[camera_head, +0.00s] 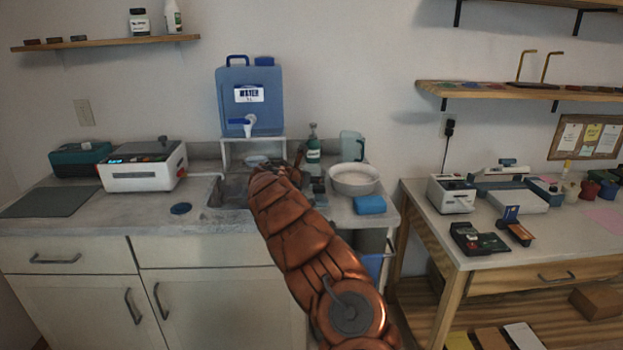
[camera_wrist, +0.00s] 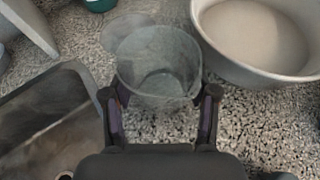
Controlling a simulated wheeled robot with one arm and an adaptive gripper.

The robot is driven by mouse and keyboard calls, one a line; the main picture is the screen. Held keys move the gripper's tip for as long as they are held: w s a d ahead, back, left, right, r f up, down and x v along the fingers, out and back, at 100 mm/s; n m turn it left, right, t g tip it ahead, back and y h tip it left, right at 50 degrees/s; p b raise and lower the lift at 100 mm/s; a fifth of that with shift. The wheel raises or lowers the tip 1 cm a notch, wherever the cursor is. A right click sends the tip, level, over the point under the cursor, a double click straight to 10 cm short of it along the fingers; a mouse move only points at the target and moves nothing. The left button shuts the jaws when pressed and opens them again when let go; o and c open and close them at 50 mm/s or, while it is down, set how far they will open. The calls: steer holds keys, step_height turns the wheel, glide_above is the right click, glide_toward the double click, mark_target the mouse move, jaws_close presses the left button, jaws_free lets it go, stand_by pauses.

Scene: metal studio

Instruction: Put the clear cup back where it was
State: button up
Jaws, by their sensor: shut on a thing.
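The clear cup (camera_wrist: 158,68) is see-through and sits between the two fingers of my gripper (camera_wrist: 160,95) in the wrist view. The fingers are shut on its sides, one on the left and one on the right. Speckled grey counter shows through and around it. I cannot tell whether its base touches the counter. In the head view my gripper (camera_head: 288,172) is by the right side of the sink, and my arm hides most of it; I cannot make out the held cup there.
A white bowl (camera_head: 355,179) stands close right of the cup; the sink (camera_head: 232,190) lies left. A green bottle (camera_head: 313,150), a clear jug (camera_head: 352,146) and the white stand (camera_head: 238,152) under the blue water container (camera_head: 250,100) are behind. A blue sponge (camera_head: 369,205) lies at front right.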

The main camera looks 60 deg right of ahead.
steer(key=shift+f, duration=0.15)
steer(key=o, duration=1.2)
steer(key=shift+r, duration=0.25)
steer(key=shift+a+r, duration=0.1)
steer(key=shift+a, duration=0.3)
steer(key=v, duration=1)
steer(key=shift+r+b, duration=0.15)
steer(key=shift+b, duration=0.2)
steer(key=shift+a+r, duration=0.1)
steer(key=shift+a, duration=0.35)
